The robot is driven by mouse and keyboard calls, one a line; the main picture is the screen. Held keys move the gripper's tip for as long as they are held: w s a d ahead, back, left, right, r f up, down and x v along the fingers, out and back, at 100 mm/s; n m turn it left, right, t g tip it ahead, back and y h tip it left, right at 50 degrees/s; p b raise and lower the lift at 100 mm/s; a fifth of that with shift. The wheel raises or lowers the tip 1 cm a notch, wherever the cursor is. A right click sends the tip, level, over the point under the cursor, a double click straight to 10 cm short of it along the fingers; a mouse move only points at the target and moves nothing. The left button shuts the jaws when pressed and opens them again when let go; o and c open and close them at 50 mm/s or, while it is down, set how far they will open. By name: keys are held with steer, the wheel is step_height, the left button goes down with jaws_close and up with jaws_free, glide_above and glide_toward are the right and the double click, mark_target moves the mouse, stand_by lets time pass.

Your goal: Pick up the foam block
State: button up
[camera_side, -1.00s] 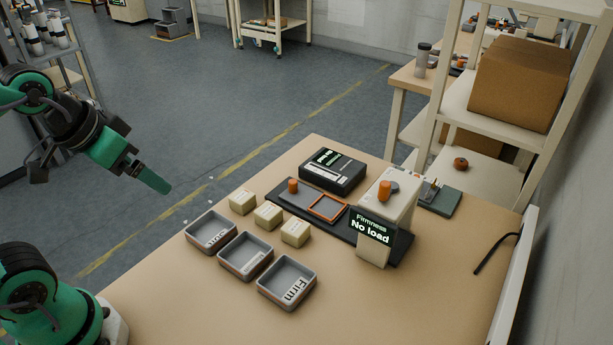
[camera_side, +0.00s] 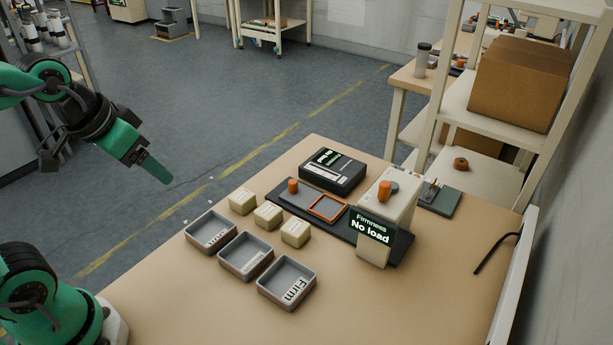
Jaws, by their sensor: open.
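Three cream foam blocks stand in a row on the tan table: a left block (camera_side: 242,202), a middle block (camera_side: 268,215) and a right block (camera_side: 295,232). They look alike, and nothing touches them from above. My gripper (camera_side: 157,169) is in the air at the upper left, to the left of the blocks and clear of them. It is open and holds nothing; from this side the two fingers overlap, so the gap between them is hard to see.
Three grey trays (camera_side: 288,306) line the front of the blocks; the rightmost reads "Firm". Behind the blocks stand a dark tester base with an orange-framed pad (camera_side: 327,207), a "No load" display (camera_side: 372,228) and a black device (camera_side: 332,174). The table's front right is clear.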

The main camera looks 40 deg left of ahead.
steer(key=w+a+f+g, duration=0.1)
steer(key=w+f+g, duration=0.25)
steer(key=w, duration=0.85)
steer(key=g, duration=0.2)
glide_above(244, 193)
steer(key=f, duration=1.2)
steer(key=shift+s+f, duration=0.25)
steer(key=shift+f, duration=0.1)
steer(key=shift+w+f, duration=0.15)
steer(key=shift+f, duration=0.2)
steer(key=shift+f, duration=1.3)
steer(key=shift+f, duration=0.1)
steer(key=shift+w+f, duration=0.1)
steer(key=shift+f, duration=2.4)
